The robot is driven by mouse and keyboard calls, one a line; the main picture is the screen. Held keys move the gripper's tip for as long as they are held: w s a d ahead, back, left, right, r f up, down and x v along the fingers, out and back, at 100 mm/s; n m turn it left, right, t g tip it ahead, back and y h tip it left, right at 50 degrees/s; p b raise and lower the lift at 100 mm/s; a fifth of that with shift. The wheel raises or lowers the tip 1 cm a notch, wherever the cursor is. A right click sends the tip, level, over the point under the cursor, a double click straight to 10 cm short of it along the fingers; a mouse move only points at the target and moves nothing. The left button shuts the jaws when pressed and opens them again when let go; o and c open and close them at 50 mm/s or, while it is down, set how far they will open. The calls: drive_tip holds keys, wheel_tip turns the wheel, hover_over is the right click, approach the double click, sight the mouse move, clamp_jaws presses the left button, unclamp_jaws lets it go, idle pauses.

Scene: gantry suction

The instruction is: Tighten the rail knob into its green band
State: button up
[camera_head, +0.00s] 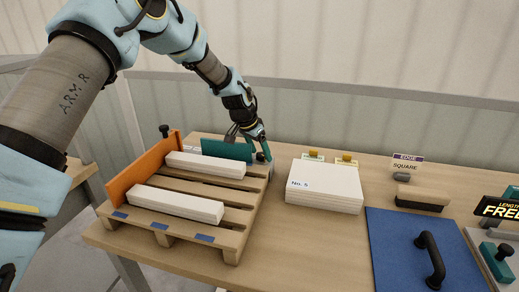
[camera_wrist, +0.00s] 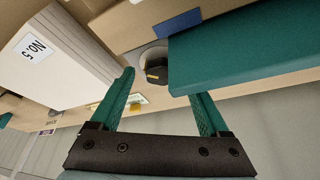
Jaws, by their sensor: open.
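The teal rail board (camera_head: 227,149) stands along the back of the pallet, and it shows large in the wrist view (camera_wrist: 245,52). A dark knob (camera_wrist: 156,72) with a yellow mark sits in a grey round seat at the teal board's end. My gripper (camera_wrist: 162,85) is open, its two green fingers on either side of the knob in the picture. I cannot tell whether they touch it. In the head view my gripper (camera_head: 264,153) is at the right end of the teal board and hides this knob. I cannot make out a green band.
The wooden pallet (camera_head: 172,238) holds two white bars (camera_head: 178,204) and an orange board (camera_head: 140,172). Another black knob (camera_head: 164,130) stands behind the orange board. A white stack marked No. 5 (camera_head: 324,190) is close on the right. A blue panel (camera_head: 405,255) with a black handle lies further right.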

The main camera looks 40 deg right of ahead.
drive_tip(key=shift+c, duration=0.3)
clamp_jaws()
drive_tip(key=shift+f, duration=0.1)
